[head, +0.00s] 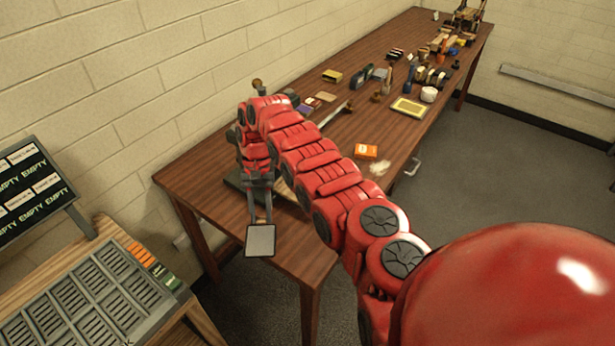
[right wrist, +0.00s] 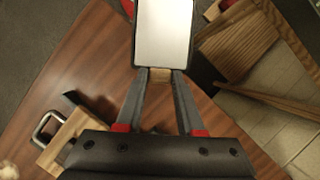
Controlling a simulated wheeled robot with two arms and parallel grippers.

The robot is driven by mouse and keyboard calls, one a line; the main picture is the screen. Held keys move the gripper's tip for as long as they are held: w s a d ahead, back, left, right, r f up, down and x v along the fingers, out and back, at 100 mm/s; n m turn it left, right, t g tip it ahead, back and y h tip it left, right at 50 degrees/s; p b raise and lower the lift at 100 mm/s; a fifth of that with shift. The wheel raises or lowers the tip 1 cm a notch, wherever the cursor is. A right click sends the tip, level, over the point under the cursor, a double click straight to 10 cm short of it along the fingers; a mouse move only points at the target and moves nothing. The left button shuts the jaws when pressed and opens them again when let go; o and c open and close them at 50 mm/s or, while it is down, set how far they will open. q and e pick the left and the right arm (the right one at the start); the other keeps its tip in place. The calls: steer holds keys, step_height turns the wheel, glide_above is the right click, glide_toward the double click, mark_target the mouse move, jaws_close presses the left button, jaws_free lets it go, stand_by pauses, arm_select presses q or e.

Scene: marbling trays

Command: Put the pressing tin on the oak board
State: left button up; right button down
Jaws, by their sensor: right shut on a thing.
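My right gripper (head: 261,222) is shut on a flat, pale silver rectangular thing (head: 260,241), which I take for the pressing tin. In the head view it appears over the near end of the table. In the right wrist view the silver thing (right wrist: 164,32) sits at the tips of the two grey fingers (right wrist: 160,76), with a small tan patch showing between them. I cannot clearly make out the oak board; a pale piece (head: 289,182) shows only partly beside my arm. My left gripper is not in view.
The long brown table (head: 210,165) runs back along the wall. A dark flat slab (head: 233,182) lies partly behind my arm. An orange box (head: 366,151) and a yellow-edged tray (head: 409,107) lie farther along. A slotted rack (head: 85,300) stands at left.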

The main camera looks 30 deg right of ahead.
steer(key=s+d+r+m+t+y+p, duration=0.1)
steer(key=d+r+m+t+p, duration=0.2)
steer(key=d+m, duration=0.55)
steer(key=s+d+m+t+y+p, duration=0.1)
steer(key=d+m+t+p, duration=0.1)
steer(key=d+m+p, duration=0.5)
steer(key=s+d+f+m+t+h+p, duration=0.1)
steer(key=s+d+m+t+h, duration=0.15)
steer(key=s+d+m, duration=0.75)
steer(key=w+b, duration=0.3)
steer(key=w, duration=0.2)
steer(key=w+a+f+b, duration=0.1)
steer(key=w+b, duration=0.3)
steer(key=w+a+b, duration=0.1)
steer(key=w+b, duration=0.2)
steer(key=w, duration=0.2)
steer(key=shift+w+f, duration=0.15)
steer(key=shift+w, duration=0.2)
steer(key=shift+w+a+f, duration=0.1)
steer(key=shift+w, duration=0.2)
steer(key=shift+f, duration=0.2)
step_height(320, 180, down, 3)
steer(key=shift+p, duration=1)
steer(key=shift+f, duration=0.1)
